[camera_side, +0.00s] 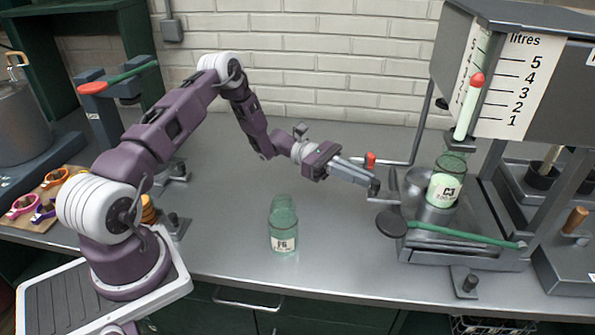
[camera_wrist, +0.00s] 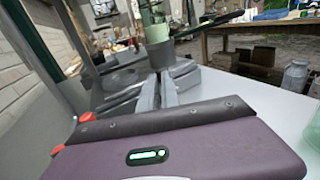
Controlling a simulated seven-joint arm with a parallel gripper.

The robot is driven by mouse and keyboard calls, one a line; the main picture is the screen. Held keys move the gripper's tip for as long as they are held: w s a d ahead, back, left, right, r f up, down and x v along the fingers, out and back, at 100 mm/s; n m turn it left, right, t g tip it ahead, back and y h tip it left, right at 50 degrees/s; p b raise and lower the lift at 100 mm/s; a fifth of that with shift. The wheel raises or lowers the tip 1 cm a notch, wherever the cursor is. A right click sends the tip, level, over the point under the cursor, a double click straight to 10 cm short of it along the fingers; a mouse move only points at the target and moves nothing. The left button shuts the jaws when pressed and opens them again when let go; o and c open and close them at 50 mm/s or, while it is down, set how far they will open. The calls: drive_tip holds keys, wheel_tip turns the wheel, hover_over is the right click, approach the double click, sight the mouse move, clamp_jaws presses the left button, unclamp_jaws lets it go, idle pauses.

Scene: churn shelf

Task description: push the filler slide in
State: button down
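The filler is the grey machine at the right in the side view, with a litres scale (camera_side: 515,85) and a red-topped green indicator (camera_side: 468,105). A green glass bottle labelled P3 (camera_side: 445,183) stands upright in a grey cup under it; bottle (camera_wrist: 158,34) and cup (camera_wrist: 160,55) show ahead in the wrist view. I cannot tell surely which part is the slide; the cup stands on the filler's low base. My gripper (camera_side: 374,188) is level, just left of the cup, its fingers (camera_wrist: 159,92) together and empty. Contact cannot be made out.
A bent rod with a red grip (camera_side: 370,160) lies behind my fingers. A dark round pad (camera_side: 391,223) on a green bar (camera_side: 465,234) is in front. A bottle labelled P6 (camera_side: 283,228) stands on the bench to the left.

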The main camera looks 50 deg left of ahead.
drive_tip(key=shift+d, duration=0.45)
drive_tip(key=v, duration=1.4)
drive_tip(key=shift+w+a, duration=0.2)
drive_tip(key=shift+a, duration=0.15)
drive_tip(key=s+d+r+m+g+y, duration=0.7)
drive_tip(key=s+d+r+m, duration=0.25)
drive_tip(key=d+r, duration=0.35)
drive_tip(key=s+r+m+t+y, duration=0.2)
drive_tip(key=s+m, duration=0.4)
drive_tip(key=s, duration=0.4)
drive_tip(key=s+r+m+t+y, duration=0.3)
drive_tip(key=s+m+y, duration=0.3)
drive_tip(key=s, duration=0.4)
drive_tip(key=shift+d+t+y, duration=0.4)
drive_tip(key=shift+t+y, duration=0.4)
drive_tip(key=shift+t, duration=0.1)
